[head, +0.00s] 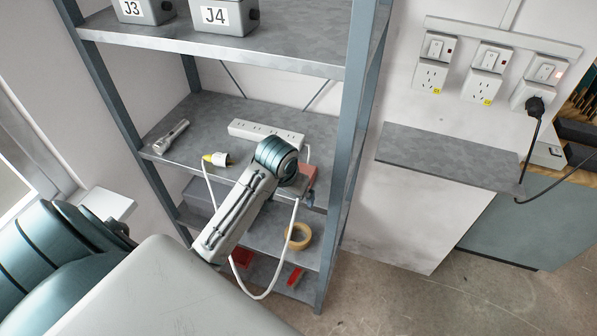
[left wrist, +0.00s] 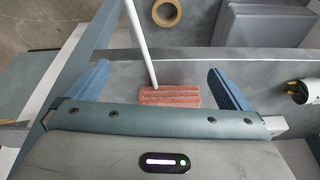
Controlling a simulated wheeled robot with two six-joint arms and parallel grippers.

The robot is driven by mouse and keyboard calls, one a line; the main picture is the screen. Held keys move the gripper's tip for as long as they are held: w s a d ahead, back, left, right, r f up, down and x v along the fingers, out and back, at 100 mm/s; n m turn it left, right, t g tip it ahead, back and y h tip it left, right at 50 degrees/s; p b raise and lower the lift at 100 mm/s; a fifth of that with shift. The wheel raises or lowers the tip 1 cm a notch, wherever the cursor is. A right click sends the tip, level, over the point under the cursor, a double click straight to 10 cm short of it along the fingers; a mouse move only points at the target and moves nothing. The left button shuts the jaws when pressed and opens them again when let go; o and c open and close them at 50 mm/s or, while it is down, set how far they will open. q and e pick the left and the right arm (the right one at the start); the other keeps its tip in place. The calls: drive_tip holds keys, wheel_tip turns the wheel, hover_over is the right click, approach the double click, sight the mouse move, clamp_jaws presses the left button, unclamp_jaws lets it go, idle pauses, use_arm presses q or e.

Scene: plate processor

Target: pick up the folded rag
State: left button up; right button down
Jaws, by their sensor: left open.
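The folded rag (left wrist: 170,99) is reddish-orange with pale stripes. In the left wrist view it lies on the grey shelf between my two blue fingers, with its lower edge hidden behind the gripper body. In the head view only a small red part of it (head: 309,172) shows beside my wrist. My left gripper (left wrist: 160,84) is open, with a gap on each side of the rag. In the head view my left gripper (head: 300,194) is mostly hidden by my own wrist. My right gripper is not seen.
A white cord (left wrist: 138,45) crosses the shelf edge close to the rag. A power strip (head: 266,134), a yellow-white plug (head: 217,159) and a flashlight (head: 171,136) share this shelf (head: 215,110). A tape roll (head: 298,236) lies below. A blue-grey post (head: 357,110) stands to the right.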

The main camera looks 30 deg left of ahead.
use_arm(q)
drive_tip(key=shift+n, duration=0.7)
drive_tip(key=w+a+r, duration=0.1)
drive_tip(key=w+r, duration=0.1)
drive_tip(key=w+a+r, duration=0.1)
drive_tip(key=w+r, duration=0.1)
drive_tip(key=w, duration=0.1)
drive_tip(key=w+a+r, duration=0.1)
drive_tip(key=w+r, duration=0.1)
drive_tip(key=r, duration=0.1)
drive_tip(key=shift+w+a+b, duration=0.2)
drive_tip(key=shift+b, duration=0.15)
drive_tip(key=b+x, duration=0.2)
drive_tip(key=b, duration=0.1)
drive_tip(key=shift+s+f, duration=0.1)
drive_tip(key=shift+f, duration=0.25)
drive_tip(key=shift+w+p+x, duration=0.2)
drive_tip(key=shift+p+x, duration=0.6)
drive_tip(key=shift+x, duration=0.2)
drive_tip(key=shift+f+p, duration=0.5)
drive_tip(key=shift+p, duration=0.05)
drive_tip(key=p+x, duration=0.1)
drive_tip(key=x, duration=0.2)
drive_tip(key=shift+d+f+p, duration=0.1)
drive_tip(key=shift+f+p, duration=0.1)
drive_tip(key=shift+p, duration=0.2)
drive_tip(key=shift+w+f, duration=0.2)
drive_tip(key=shift+f, duration=0.35)
drive_tip(key=shift+r, duration=0.1)
drive_tip(key=c, duration=0.7)
